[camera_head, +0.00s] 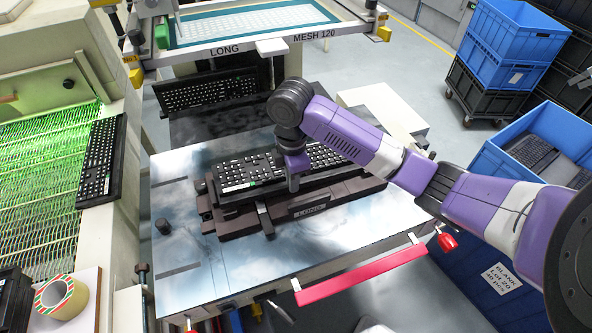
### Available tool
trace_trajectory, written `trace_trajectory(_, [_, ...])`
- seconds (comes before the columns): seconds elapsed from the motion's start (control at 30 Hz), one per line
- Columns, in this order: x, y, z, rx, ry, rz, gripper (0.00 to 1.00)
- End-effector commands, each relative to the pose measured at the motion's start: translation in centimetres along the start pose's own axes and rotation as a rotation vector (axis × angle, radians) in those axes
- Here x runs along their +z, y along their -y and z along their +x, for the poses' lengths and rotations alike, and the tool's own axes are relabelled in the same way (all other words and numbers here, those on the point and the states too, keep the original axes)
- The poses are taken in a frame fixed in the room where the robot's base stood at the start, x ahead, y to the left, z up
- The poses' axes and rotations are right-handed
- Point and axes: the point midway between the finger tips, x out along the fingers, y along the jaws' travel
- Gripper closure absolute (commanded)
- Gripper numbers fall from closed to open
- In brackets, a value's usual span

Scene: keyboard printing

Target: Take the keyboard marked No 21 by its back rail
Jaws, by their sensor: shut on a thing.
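A black keyboard with white-marked keys (236,176) sits on a dark brown fixture (238,224) with a "LONG" label on the metal table. My purple arm reaches in from the right, and my gripper (293,182) is at the middle of this keyboard, shut on it. The arm's end hides the keyboard's middle and part of its back rail. I cannot read a No 21 mark on it. A second keyboard (210,92) leans on a dark stand behind the table. A third keyboard (101,158) lies at the edge of the green-lit machine on the left.
A screen frame marked "LONG MESH 120" (262,48) hangs over the back. A red bar (362,275) runs along the table's front edge. Blue crates (514,45) stand at right. A tape roll (60,297) lies at lower left. The table's left part is mostly clear.

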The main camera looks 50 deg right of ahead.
Motion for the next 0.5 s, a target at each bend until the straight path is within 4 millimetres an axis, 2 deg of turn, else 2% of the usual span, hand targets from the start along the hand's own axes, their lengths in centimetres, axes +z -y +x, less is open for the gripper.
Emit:
trace_trajectory(0.37, [0.01,-0.06,-0.17,0.002,0.0,0.0,1.0])
trace_trajectory(0.5, [-0.02,-0.1,-0.83,0.003,-0.002,0.0,1.0])
